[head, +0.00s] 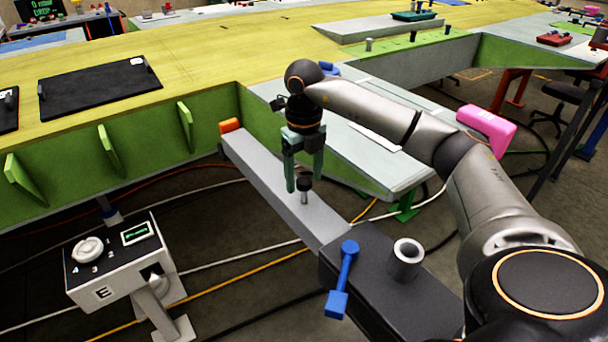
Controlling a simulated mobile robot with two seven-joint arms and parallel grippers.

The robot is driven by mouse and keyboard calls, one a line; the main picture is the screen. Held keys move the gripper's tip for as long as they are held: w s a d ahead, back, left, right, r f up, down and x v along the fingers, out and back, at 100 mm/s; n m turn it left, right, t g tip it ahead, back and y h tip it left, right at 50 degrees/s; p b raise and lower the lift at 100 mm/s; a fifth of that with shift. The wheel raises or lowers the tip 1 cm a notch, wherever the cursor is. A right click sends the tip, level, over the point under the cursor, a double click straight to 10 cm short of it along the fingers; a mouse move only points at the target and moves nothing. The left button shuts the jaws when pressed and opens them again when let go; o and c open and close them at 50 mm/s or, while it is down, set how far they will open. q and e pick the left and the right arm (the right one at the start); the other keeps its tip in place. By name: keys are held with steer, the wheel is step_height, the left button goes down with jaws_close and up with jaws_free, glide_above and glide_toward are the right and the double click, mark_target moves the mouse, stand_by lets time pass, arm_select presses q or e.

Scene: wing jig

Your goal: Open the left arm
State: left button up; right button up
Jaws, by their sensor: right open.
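A long grey bar (265,180), which looks like the jig's arm, reaches from a dark base block (375,275) to the green side of the wing. An orange block (230,125) caps its far end, close to the wing. A small post with a black knob (305,182) stands up from the bar. My right gripper (304,175) points down over the bar with its green fingers open around or just above the knob; I cannot tell if they touch it. My left gripper is not in view.
A blue lever (343,280) and a grey cylinder (407,258) are on the base block. A white box with a dial (110,265) stands at lower left, with cables on the floor. A pink object (486,130) lies behind my right arm.

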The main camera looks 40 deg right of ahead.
step_height(320, 180, up, 8)
steer(key=shift+r+p, duration=1.15)
steer(key=shift+r, duration=1.05)
